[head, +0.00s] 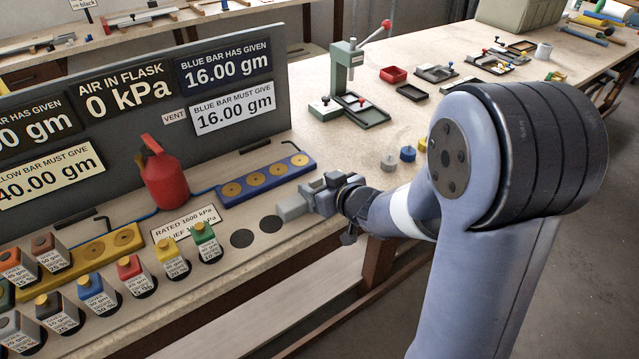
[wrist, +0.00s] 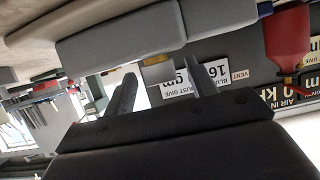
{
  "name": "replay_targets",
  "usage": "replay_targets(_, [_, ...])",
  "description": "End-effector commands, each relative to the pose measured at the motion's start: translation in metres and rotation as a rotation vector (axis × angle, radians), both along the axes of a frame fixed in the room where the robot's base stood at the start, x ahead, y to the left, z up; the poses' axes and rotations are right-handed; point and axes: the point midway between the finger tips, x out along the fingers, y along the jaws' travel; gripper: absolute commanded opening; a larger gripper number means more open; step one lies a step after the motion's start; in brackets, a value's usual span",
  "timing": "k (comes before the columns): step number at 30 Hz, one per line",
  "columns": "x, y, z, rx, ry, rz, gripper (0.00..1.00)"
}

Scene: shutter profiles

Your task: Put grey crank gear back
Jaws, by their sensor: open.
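A small grey round piece (head: 388,163) with a raised middle lies on the bench, right of and beyond my gripper; it may be the grey crank gear, but it is too small to be sure. My gripper (head: 290,206) is over the bench near its front edge, beside the blue bar and apart from the grey piece. In the wrist view its jaws (wrist: 160,40) stand apart. I see no gear held between them.
A blue round piece (head: 408,154) and a yellow one (head: 424,144) lie beside the grey one. A green press (head: 348,75) stands behind them. The blue bar (head: 268,176), red flask (head: 165,178) and several labelled bottles (head: 130,275) occupy the left.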

Motion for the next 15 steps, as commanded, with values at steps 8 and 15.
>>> replay_targets(8, [-0.003, -0.003, 0.006, -0.001, -0.001, -0.001, 0.54])
replay_targets(15, [-0.036, -0.026, 0.024, 0.000, -0.003, -0.004, 0.54])
